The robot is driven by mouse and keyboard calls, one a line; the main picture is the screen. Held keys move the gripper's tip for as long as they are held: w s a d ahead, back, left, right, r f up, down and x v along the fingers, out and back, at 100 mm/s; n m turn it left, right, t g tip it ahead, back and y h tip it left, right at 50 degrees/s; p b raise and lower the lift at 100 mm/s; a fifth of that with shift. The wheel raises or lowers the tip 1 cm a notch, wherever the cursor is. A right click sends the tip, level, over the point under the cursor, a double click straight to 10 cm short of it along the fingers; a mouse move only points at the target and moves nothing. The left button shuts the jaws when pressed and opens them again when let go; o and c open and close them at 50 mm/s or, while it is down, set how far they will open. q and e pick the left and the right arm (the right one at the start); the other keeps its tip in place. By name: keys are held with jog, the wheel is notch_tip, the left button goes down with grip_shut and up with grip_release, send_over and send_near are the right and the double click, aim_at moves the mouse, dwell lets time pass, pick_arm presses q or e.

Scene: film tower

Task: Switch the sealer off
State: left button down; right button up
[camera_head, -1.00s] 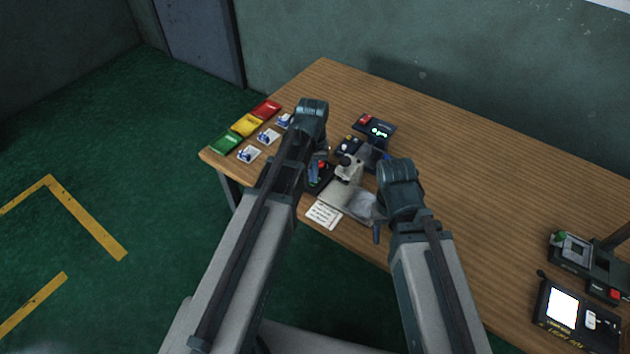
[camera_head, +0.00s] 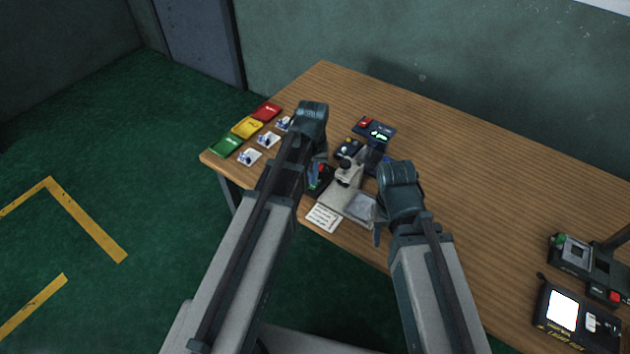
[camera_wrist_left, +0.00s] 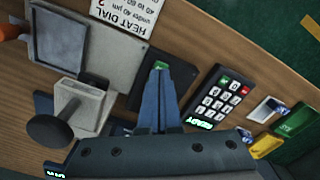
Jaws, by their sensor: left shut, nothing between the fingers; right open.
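The sealer appears to be the grey press with a black knob (camera_head: 346,172), also in the left wrist view (camera_wrist_left: 82,105). Beside it is a black switch box (camera_head: 321,184), which also shows in the left wrist view (camera_wrist_left: 183,75). A red patch (camera_head: 322,168) shows on the box in the head view, and a green patch (camera_wrist_left: 160,65) at its end in the left wrist view. My left gripper (camera_wrist_left: 160,75) is shut and empty, its tips over the box by the green patch. Contact cannot be told. My right gripper (camera_head: 379,228) is open, right of the press.
A keypad reading READY (camera_wrist_left: 214,103) stands beside the box. A printed note (camera_head: 323,217) lies at the table's front edge. Coloured packets (camera_head: 247,128) and small cards lie at the left. Film devices (camera_head: 575,315) stand far right. The table's middle right is clear.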

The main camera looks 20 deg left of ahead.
aim_at(314, 187)
pick_arm(q)
notch_tip(314, 187, up, 6)
jog(key=p, duration=0.5)
jog(key=s+d+m+y, duration=0.1)
jog(key=s+d+m, duration=0.4)
jog(key=s+d, duration=0.5)
jog(key=s, duration=0.4)
jog(key=shift+s+d+m, duration=0.15)
jog(key=shift+d+m, duration=0.1)
jog(key=shift+m, duration=0.15)
